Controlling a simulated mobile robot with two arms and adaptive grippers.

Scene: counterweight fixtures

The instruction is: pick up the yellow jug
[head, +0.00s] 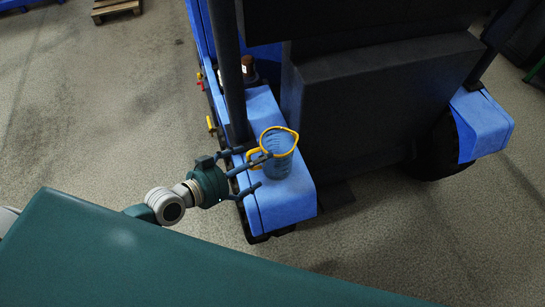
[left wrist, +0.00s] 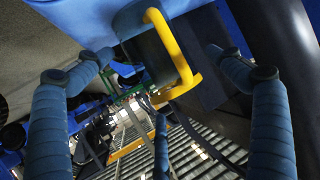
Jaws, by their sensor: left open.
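The yellow jug (head: 280,165) is a clear, bluish measuring jug with a yellow rim and handle. It stands upright on the blue fender of a vehicle, its handle toward my left gripper. My left gripper (head: 252,172) is open, coming in from the left, with its fingers spread around the handle side of the jug. In the left wrist view the yellow handle (left wrist: 172,48) lies between the open fingers (left wrist: 160,60), with the dark jug body behind it. I cannot tell whether any finger touches the jug. My right gripper is not in view.
The blue fender (head: 285,203) has a small bare strip in front of the jug. A dark post (head: 231,75) rises just behind the gripper. A brown-topped bottle (head: 248,68) stands further back. A large dark block (head: 375,105) is right of the jug. A wooden pallet (head: 116,8) lies far off.

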